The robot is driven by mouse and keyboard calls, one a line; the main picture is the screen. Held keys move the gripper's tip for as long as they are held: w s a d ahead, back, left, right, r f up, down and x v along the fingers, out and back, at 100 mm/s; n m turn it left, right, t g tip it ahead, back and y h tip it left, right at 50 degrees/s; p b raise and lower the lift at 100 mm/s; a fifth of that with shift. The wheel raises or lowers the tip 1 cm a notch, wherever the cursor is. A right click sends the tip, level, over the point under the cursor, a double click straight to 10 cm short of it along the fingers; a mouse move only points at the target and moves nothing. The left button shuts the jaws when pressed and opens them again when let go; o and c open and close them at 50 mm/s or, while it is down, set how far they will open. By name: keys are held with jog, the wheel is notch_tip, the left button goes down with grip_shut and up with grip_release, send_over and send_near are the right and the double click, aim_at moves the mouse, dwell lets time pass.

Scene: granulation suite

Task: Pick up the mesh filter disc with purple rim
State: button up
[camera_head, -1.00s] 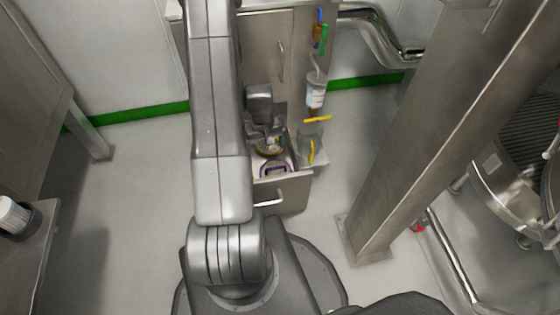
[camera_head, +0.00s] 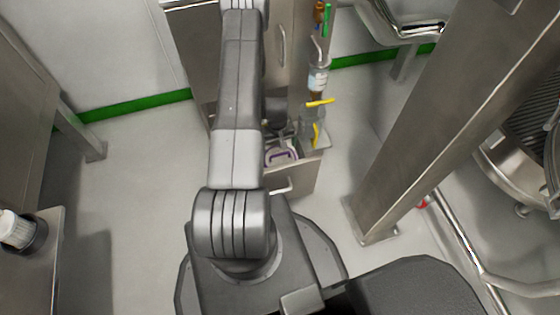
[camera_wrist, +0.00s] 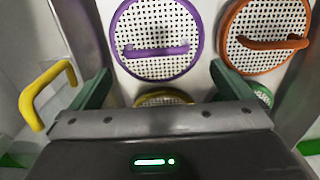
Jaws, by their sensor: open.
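The mesh filter disc with purple rim (camera_wrist: 182,67) lies in the wrist view's upper middle, a white perforated round with a purple bar handle (camera_wrist: 155,51) across it. It shows partly in the head view as a purple shape (camera_head: 283,155) inside an open drawer. My gripper (camera_wrist: 160,70) is open, its two green fingers spread on either side of the disc's lower part in the picture, with nothing between them held. The gap between fingers and disc is hard to judge. In the head view my arm mostly hides the gripper.
An orange-rimmed disc (camera_wrist: 266,62) lies right of the purple one. A yellow-rimmed disc (camera_wrist: 162,98) and a green-rimmed one (camera_wrist: 263,96) are partly hidden by my gripper. A yellow handle (camera_wrist: 45,92) stands at left. A steel column (camera_head: 440,120) rises right of the drawer (camera_head: 295,181).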

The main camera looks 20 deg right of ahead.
aim_at(280, 154)
jog(key=shift+s+d+f+b, duration=0.15)
jog(key=shift+f+b, duration=0.3)
jog(key=shift+f, duration=0.9)
jog(key=shift+s+d+f+b, duration=0.1)
jog(key=shift+s+f+b, duration=0.25)
jog(key=shift+f, duration=1)
jog(key=shift+w, duration=0.1)
jog(key=c, duration=0.9)
